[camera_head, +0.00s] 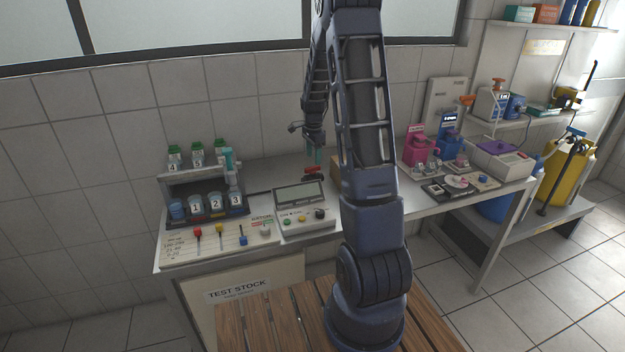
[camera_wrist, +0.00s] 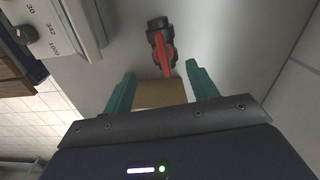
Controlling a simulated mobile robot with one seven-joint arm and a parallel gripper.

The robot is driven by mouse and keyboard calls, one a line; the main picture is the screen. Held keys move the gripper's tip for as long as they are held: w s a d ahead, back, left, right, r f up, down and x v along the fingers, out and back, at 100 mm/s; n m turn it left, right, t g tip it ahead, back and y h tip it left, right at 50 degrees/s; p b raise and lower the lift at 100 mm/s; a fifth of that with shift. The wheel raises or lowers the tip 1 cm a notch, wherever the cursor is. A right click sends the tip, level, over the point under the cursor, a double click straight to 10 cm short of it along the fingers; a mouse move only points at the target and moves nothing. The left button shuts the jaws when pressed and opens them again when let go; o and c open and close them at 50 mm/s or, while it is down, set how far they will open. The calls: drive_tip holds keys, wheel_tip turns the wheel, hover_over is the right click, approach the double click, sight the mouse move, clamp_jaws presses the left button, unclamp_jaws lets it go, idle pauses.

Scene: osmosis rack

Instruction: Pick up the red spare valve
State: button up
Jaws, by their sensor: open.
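The red spare valve (camera_head: 313,170) lies on the bench behind the grey meter box in the head view. In the wrist view the valve (camera_wrist: 164,52) shows a red handle on a dark body, just ahead of the fingertips and roughly centred between them. My gripper (camera_wrist: 161,69) has two teal fingers spread apart with nothing held between them. In the head view my gripper (camera_head: 316,156) points down just above the valve, and the arm hides part of the bench to the right.
The meter box (camera_head: 299,199) stands close in front of the valve. A tan box (camera_head: 335,172) is partly hidden behind my arm; a tan surface shows between the fingers in the wrist view. A bottle rack (camera_head: 203,188) stands left, and pink and blue devices (camera_head: 416,146) stand right.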

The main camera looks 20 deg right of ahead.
sight(313, 174)
drive_tip(key=shift+w+a+f, duration=0.1)
drive_tip(key=shift+w+f, duration=0.05)
drive_tip(key=shift+f, duration=1.95)
drive_tip(key=shift+w+f, duration=0.15)
drive_tip(key=shift+f, duration=1.95)
drive_tip(key=shift+c, duration=0.2)
drive_tip(key=c, duration=1.1)
